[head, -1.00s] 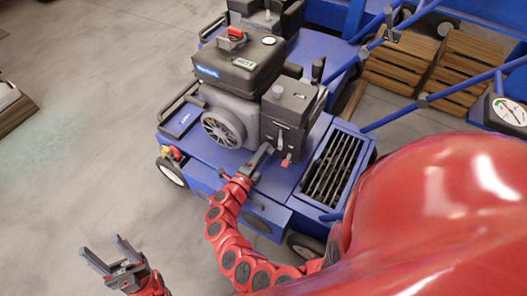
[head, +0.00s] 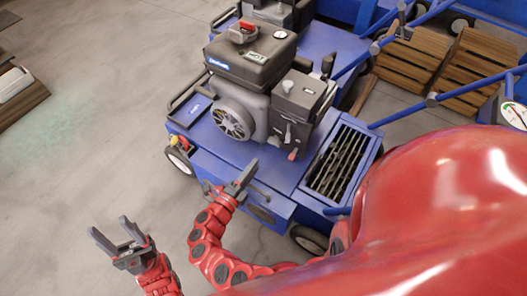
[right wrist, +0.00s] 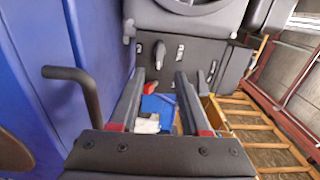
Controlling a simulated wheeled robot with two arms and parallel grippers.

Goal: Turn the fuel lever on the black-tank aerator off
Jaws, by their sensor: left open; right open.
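The black-tank aerator is a blue machine with a black fuel tank (head: 250,58) on its grey engine, in the head view. On its dark side panel are a grey lever (head: 288,132) and a red-tipped part (head: 292,154) below it. In the right wrist view the grey lever (right wrist: 158,55) hangs down on the dark panel, with the red tip (right wrist: 150,88) below it; the labels are unreadable. My right gripper (head: 228,178) is open and empty, in front of the panel, apart from the levers. My left gripper (head: 112,230) is open and empty over the floor.
A slatted black grate (head: 342,160) lies right of the engine. A black bar handle (right wrist: 72,78) is close left of my right gripper in the wrist view. Wooden pallets (head: 412,52) and blue rails stand at right.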

